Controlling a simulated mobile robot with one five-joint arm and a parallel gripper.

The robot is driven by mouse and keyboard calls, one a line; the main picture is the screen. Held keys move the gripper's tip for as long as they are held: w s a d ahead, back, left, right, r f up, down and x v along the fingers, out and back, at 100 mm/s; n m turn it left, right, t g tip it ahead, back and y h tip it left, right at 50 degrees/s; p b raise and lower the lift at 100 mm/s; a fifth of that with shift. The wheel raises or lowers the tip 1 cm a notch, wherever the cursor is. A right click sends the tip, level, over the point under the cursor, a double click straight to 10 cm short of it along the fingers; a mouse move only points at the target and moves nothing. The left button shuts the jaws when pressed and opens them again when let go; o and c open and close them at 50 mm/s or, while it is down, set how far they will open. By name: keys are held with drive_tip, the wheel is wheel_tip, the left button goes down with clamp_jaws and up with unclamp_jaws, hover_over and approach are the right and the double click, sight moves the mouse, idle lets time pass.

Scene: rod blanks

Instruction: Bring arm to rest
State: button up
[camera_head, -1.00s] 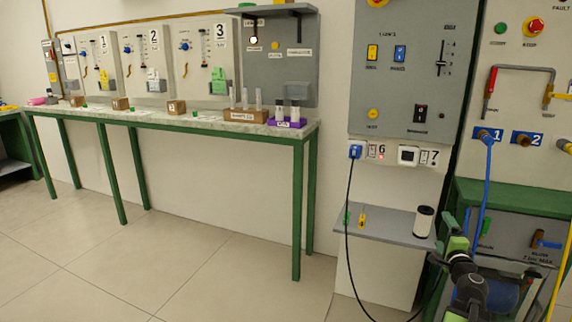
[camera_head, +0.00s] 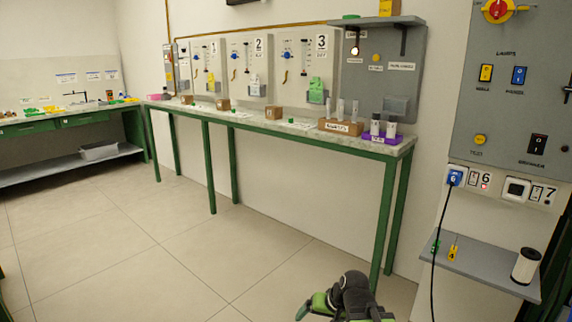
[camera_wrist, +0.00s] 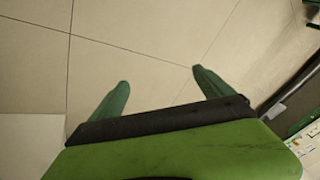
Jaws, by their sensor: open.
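My gripper shows in the wrist view (camera_wrist: 160,88) as two green fingers set well apart, with only floor tiles beyond them. It is open and empty. In the head view my gripper (camera_head: 315,306) and dark wrist are at the bottom edge, right of the middle, in front of the long bench and over the floor. The lower part of my arm is cut off by the frame. Nothing is seen touching the gripper.
A long bench (camera_head: 275,127) on green legs runs along the wall, with a wooden block (camera_head: 341,127) and a purple rack (camera_head: 381,137) on it. A grey shelf (camera_head: 485,264) holds a white cylinder (camera_head: 526,266) at right. The tiled floor (camera_head: 150,240) is clear at left.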

drive_tip(key=s+d+g+h+p, duration=0.2)
drive_tip(key=s+d+g+h, duration=0.2)
drive_tip(key=s+d, duration=0.35)
wheel_tip(320, 180, up, 36)
drive_tip(key=p, duration=3.6)
drive_tip(key=shift+s+a+f+n, duration=0.15)
drive_tip(key=shift+s+f+n, duration=0.05)
drive_tip(key=shift+s+n, duration=0.1)
